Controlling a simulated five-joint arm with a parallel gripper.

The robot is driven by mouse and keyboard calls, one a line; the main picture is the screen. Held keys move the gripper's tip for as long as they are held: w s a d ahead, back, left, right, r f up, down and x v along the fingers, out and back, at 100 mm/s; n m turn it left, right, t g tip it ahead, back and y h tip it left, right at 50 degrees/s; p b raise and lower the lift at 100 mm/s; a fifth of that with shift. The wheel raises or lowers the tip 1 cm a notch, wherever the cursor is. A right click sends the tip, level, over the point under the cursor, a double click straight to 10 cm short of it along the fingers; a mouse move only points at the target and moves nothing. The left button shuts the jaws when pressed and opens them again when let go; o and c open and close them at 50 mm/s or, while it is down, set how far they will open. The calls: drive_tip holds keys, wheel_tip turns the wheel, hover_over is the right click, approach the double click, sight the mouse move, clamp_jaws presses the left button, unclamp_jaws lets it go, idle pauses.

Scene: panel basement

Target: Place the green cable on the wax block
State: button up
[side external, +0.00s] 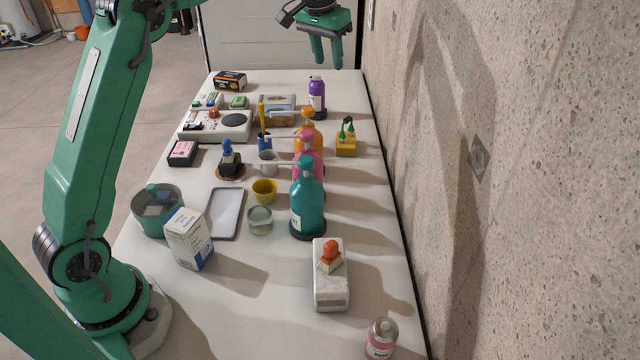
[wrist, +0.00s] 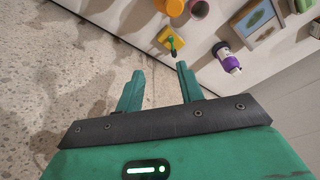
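In the side external view, a small yellow block (side external: 346,147), possibly the wax block, stands at the right edge of the table. A dark green item with thin upright parts (side external: 347,127), possibly the green cable, is on top of it. In the wrist view, the yellow block (wrist: 162,36) and the green item (wrist: 174,44) show beyond the fingertips. I cannot tell whether the green item is fixed in the block or lies on it. My gripper (side external: 328,60) is high beyond the far end of the table, open, empty and apart from both; its two fingers (wrist: 158,68) are spread.
Orange (side external: 308,130), pink (side external: 308,168) and teal (side external: 307,205) pump bottles stand in a row near the yellow block. A purple bottle (side external: 317,95) stands at the far right. The concrete wall (side external: 520,180) runs close along the right side.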

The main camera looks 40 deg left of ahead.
drive_tip(key=s+d+r+t, duration=0.1)
drive_tip(key=s+d+r, duration=0.1)
drive_tip(key=s, duration=0.7)
drive_tip(key=s+d+r+t, duration=0.1)
drive_tip(key=s+r, duration=0.1)
drive_tip(key=s, duration=0.7)
drive_tip(key=s+d+f, duration=0.1)
drive_tip(key=s+f, duration=0.3)
drive_tip(key=s, duration=0.5)
drive_tip(key=s+d+f+m+t, duration=0.1)
drive_tip(key=s+f, duration=0.3)
drive_tip(key=s, duration=0.4)
drive_tip(key=shift+s+f, duration=0.35)
